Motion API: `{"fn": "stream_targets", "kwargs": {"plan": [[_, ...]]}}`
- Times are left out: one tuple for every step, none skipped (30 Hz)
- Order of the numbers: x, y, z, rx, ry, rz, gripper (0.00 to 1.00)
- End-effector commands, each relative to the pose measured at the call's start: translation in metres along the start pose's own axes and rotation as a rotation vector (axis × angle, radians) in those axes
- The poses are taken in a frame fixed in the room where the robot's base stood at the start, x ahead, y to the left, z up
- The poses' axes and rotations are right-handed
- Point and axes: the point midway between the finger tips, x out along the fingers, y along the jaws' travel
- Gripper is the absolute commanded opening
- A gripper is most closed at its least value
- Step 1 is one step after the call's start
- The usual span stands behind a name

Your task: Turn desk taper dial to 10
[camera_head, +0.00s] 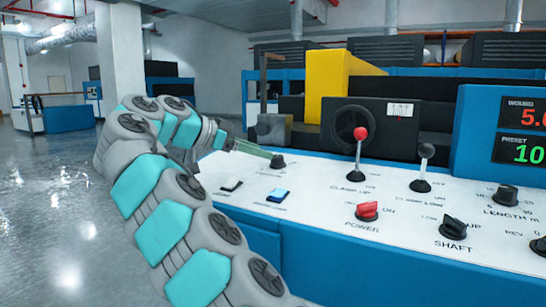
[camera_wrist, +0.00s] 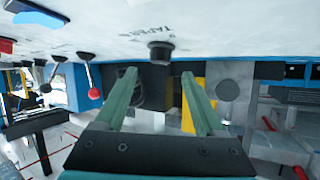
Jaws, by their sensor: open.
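The taper dial is a small black knob (camera_head: 278,161) at the far left end of the white desk panel. In the wrist view, which is upside down, the knob (camera_wrist: 160,50) has a "TAPER" label beside it and lies just beyond my fingertips, roughly centred between them. My gripper (camera_head: 268,154) reaches over the panel from the left, its pale green fingers almost at the dial. In the wrist view my gripper (camera_wrist: 160,74) is open, with nothing between the fingers. I cannot tell whether the fingers touch the dial, and its setting is not readable.
The white panel (camera_head: 330,208) also carries a red-knobbed lever (camera_head: 360,134), a black-knobbed lever (camera_head: 426,151), a red power switch (camera_head: 367,211), a shaft knob (camera_head: 453,228) and a length knob (camera_head: 506,196). White and blue rocker switches lie left. A display (camera_head: 526,151) shows "10", partly cut off.

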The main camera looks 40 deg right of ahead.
Motion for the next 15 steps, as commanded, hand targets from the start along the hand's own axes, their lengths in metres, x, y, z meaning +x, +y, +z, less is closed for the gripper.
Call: {"fn": "stream_targets", "kwargs": {"plan": [[0.005,0.001,-0.001,0.001,0.001,0.004,0.71],[0.008,0.002,-0.001,0.001,0.001,0.005,0.71],[0.011,0.001,-0.001,0.0,0.0,0.005,0.71],[0.014,0.001,-0.001,0.001,0.0,0.006,0.71],[0.017,0.001,-0.001,0.001,0.0,0.005,0.71],[0.021,0.001,-0.001,0.0,-0.001,0.005,0.71],[0.025,0.001,0.0,-0.001,0.0,0.006,0.71],[0.029,0.001,0.0,-0.002,-0.001,0.007,0.71],[0.034,0.002,0.0,-0.001,0.0,0.007,0.71],[0.037,0.001,0.0,0.0,0.0,0.005,0.71],[0.04,0.001,0.0,0.0,0.0,0.003,0.71],[0.045,0.001,0.0,0.001,0.0,0.003,0.71],[0.05,0.001,0.0,0.0,-0.001,0.005,0.71],[0.054,0.001,0.0,0.0,-0.002,0.006,0.71],[0.058,0.001,0.001,-0.001,-0.003,0.006,0.71]]}}
